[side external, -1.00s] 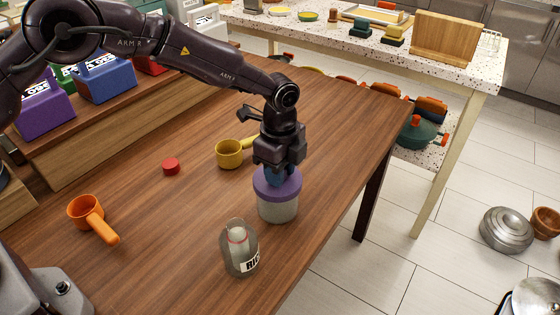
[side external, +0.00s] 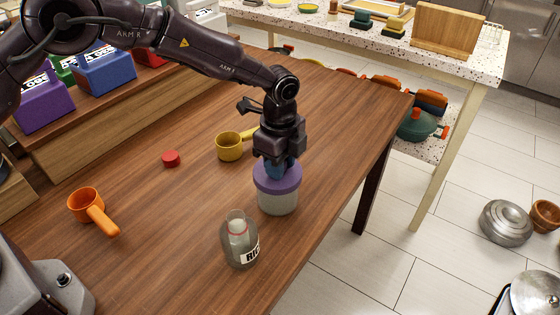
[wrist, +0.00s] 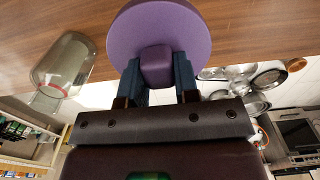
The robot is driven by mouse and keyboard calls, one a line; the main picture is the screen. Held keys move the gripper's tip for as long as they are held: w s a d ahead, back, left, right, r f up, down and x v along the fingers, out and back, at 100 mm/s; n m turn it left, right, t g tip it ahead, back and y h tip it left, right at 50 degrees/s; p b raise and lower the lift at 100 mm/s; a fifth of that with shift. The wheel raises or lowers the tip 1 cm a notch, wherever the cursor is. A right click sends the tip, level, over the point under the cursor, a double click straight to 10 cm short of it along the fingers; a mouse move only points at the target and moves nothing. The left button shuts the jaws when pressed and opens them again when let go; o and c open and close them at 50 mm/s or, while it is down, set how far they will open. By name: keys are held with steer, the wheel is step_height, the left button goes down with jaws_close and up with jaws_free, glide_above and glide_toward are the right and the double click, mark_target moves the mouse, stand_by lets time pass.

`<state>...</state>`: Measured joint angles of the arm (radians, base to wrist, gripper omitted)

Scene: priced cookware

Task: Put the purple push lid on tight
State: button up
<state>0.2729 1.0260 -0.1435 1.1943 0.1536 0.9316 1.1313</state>
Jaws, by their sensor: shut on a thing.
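The round purple lid (side external: 277,179) rests flat on top of a pale, whitish jar (side external: 278,203) near the table's right edge. My gripper (side external: 281,168) points down from above, with its blue fingers shut on the lid's raised knob. In the wrist view the purple lid (wrist: 160,22) fills the top middle, and the fingers of my gripper (wrist: 157,72) stand on either side of its square knob (wrist: 155,58). The lid hides the jar in that view. I cannot tell whether the lid is fully pressed down.
A clear bottle (side external: 239,246) with a partly readable label stands in front of the jar. A yellow cup (side external: 229,147) is behind left. A red cap (side external: 171,158) and an orange cup (side external: 84,204) lie farther left. The wooden table (side external: 165,225) is clear between them.

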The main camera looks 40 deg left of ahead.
steer(key=shift+f, duration=0.75)
stand_by(0.3)
steer(key=o, duration=1)
steer(key=shift+r, duration=0.1)
steer(key=shift+r, duration=3.55)
